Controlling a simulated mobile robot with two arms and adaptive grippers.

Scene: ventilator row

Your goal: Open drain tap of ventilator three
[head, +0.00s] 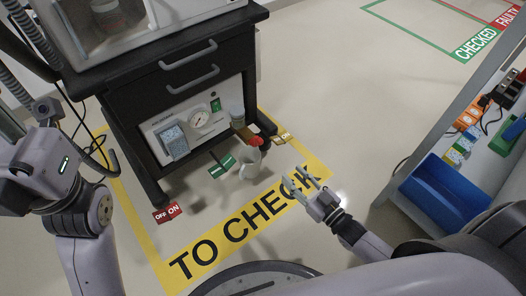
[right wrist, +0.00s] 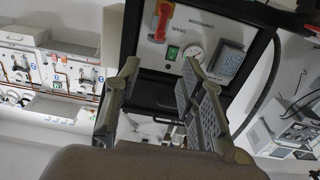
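The ventilator cart (head: 185,70) stands inside the yellow TO CHECK frame; I cannot read a number on it. The red drain tap (head: 254,141) sticks out at the panel's right side, above a whitish cup (head: 250,163). In the right wrist view, turned upside down, the red tap handle (right wrist: 162,20) shows at the top, beside the word DRAIN. My right gripper (head: 288,184) is open and empty, low in front of the cart and apart from the tap. My left gripper does not show, only its arm.
A red OFF/ON label (head: 167,212), a green label (head: 222,166) and a yellow label (head: 282,139) lie around the cart's foot. A shelf with a blue bin (head: 444,192) stands at right. The floor between is clear. Cables hang at left.

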